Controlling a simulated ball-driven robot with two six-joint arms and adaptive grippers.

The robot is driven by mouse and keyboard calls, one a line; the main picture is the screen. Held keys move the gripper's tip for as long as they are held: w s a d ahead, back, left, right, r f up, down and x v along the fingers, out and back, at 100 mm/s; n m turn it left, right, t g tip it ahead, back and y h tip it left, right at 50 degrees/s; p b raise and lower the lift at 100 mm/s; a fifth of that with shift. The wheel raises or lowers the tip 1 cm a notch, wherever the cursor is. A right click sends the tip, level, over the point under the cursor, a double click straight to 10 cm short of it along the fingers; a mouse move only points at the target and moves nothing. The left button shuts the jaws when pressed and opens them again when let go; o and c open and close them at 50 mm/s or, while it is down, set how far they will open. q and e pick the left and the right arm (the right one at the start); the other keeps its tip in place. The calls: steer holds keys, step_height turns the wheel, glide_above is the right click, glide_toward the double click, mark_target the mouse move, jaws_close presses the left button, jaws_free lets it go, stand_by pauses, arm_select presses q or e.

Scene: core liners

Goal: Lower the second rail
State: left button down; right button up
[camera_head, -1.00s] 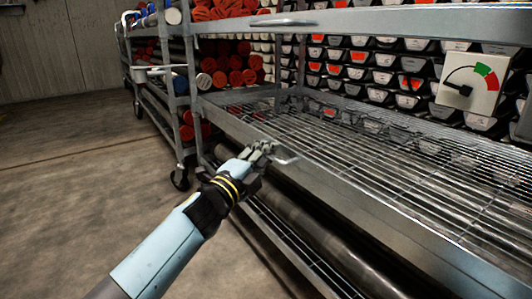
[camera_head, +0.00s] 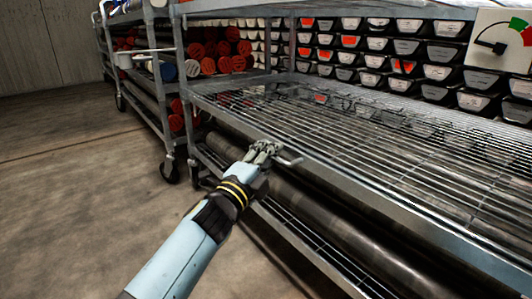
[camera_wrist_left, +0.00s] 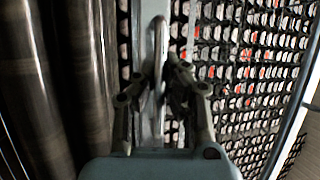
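The second rail (camera_head: 345,185) is a grey metal bar along the front of the wire-mesh shelf, with a bent metal handle (camera_head: 289,161) on its outer face. My left gripper (camera_head: 264,150) is at this handle, whose right end sticks out past the fingers. In the left wrist view the fingers (camera_wrist_left: 158,82) close in on both sides of the upright-looking grey handle bar (camera_wrist_left: 160,55), with the rail (camera_wrist_left: 148,20) behind. They look shut on it, though the contact is blurred. My right gripper is not in view.
Dark long tubes (camera_head: 320,212) lie under the mesh shelf (camera_head: 400,150). Black bins (camera_head: 405,48) with white and red labels stack behind it. A dial (camera_head: 500,45) is at upper right. A wheeled cart (camera_head: 165,110) stands at left. The floor (camera_head: 80,200) there is clear.

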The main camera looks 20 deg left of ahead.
arm_select(q)
steer(key=shift+s+f, duration=0.1)
steer(key=shift+f, duration=0.35)
steer(key=c, duration=1.7)
jaws_free()
steer(key=shift+f, duration=0.1)
steer(key=o, duration=0.3)
steer(key=shift+r, duration=0.2)
steer(key=v, duration=1.2)
